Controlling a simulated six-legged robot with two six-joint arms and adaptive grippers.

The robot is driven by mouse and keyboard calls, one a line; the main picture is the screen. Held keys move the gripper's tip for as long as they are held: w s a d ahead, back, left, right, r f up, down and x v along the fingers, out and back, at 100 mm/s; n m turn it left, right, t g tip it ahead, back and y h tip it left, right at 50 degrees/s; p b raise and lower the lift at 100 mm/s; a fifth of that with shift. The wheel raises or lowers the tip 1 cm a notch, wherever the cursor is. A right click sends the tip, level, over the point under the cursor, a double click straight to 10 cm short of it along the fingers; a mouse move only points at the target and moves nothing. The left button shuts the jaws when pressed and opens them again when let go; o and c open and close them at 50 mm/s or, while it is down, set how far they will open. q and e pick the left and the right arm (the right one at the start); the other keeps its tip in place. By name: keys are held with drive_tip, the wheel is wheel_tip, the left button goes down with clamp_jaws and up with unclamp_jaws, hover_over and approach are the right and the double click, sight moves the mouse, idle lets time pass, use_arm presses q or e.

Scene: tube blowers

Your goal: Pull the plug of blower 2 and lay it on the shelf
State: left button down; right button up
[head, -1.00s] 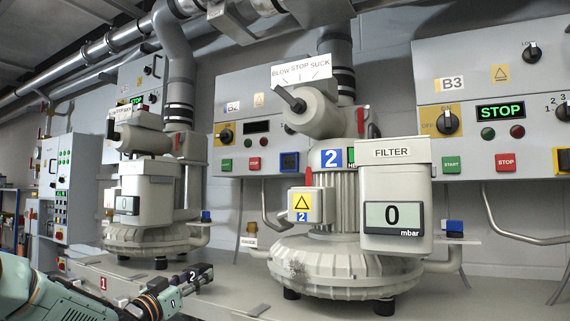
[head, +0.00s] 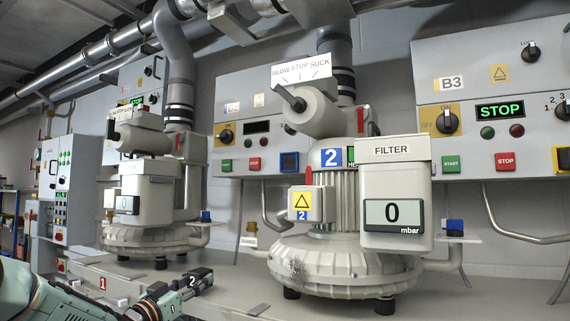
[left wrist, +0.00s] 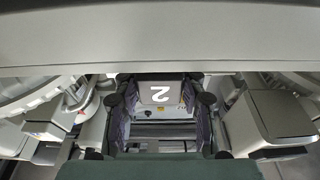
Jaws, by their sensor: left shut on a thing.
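Blower 2 (head: 345,262), a large grey machine with blue 2 labels, stands to the right of the gripper. My right gripper is not in view.
Blower 1 (head: 150,238) stands further left. The filter box (head: 394,178) with a 0 mbar display hangs at blower 2's front. Control box B2 (head: 250,105) has a dark display; B3 (head: 470,80) reads STOP. Bare shelf lies between the plug and blower 2.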

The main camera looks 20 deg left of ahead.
use_arm(q)
drive_tip(key=shift+f+b, duration=0.4)
drive_tip(key=shift+f, duration=0.25)
idle(0.6)
drive_tip(key=c, duration=0.7)
unclamp_jaws()
